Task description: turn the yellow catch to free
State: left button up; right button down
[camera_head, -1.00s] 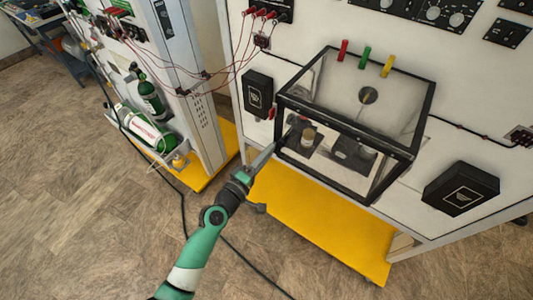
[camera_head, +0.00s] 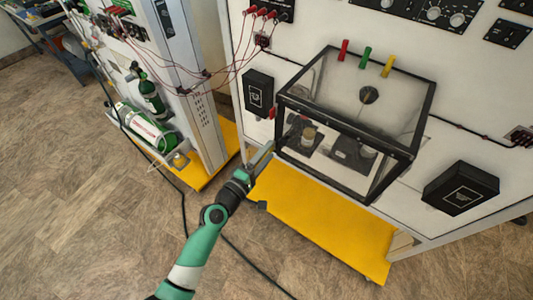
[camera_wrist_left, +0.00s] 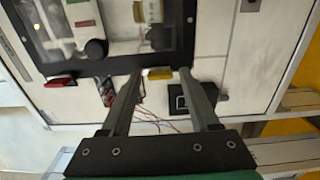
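A yellow catch (camera_head: 388,66) stands at the top rear edge of the clear, black-framed case (camera_head: 430,108), right of a green catch (camera_head: 365,57) and a red catch (camera_head: 343,49). My left gripper (camera_head: 267,150) is at the case's lower left front corner, well apart from the yellow catch. In the left wrist view its two fingers (camera_wrist_left: 160,76) are apart with nothing held between them. A small yellow piece (camera_wrist_left: 160,74) shows beyond the gap at the black frame's edge; I cannot tell whether it is that catch. My right gripper is not in view.
A black box (camera_head: 258,92) is on the panel left of the case, and another (camera_head: 460,188) is to its right. Red cables (camera_head: 235,65) hang at upper left. A yellow base (camera_head: 325,225) lies below the case.

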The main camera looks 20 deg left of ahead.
pick_arm(q)
jog(key=shift+o, duration=0.2)
jog(key=shift+s+a, duration=0.1)
jog(key=shift+s, duration=0.25)
jog(key=s+a+p, duration=0.1)
jog(key=s+a, duration=0.1)
jog(key=s, duration=0.8)
jog(key=shift+s, duration=0.35)
